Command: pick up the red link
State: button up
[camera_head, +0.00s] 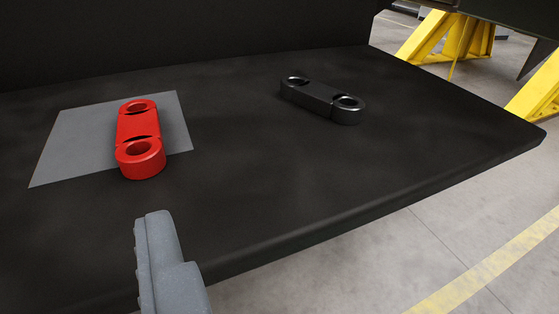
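The red link (139,126) lies flat on a grey rectangular patch (75,140) on the dark shelf, in the left part of the view. It has a ring at each end, and its near ring reaches the patch's front edge. One grey finger of my gripper (160,255) shows at the bottom, nearer to me than the link and apart from it. Its ridged side faces left, with nothing against it. The other finger is not in view.
A similar black link (322,99) lies on the dark shelf (250,180) to the right of the red one. A dark wall (180,30) rises behind the shelf. Yellow stands (445,38) are beyond its right edge. The shelf between the links is clear.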

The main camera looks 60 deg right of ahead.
aim_at(137, 141)
jog(key=shift+h, duration=0.4)
jog(key=w+d, duration=0.1)
jog(key=d, duration=0.1)
jog(key=w+d+f, duration=0.1)
jog(key=w+d, duration=0.1)
jog(key=w+d+f, duration=0.1)
jog(key=w+d, duration=0.1)
jog(key=shift+w+f, duration=0.15)
jog(key=shift+w, duration=0.05)
jog(key=shift+x, duration=2.6)
jog(key=shift+s+d+f, duration=0.15)
jog(key=shift+d, duration=0.05)
grip_shut()
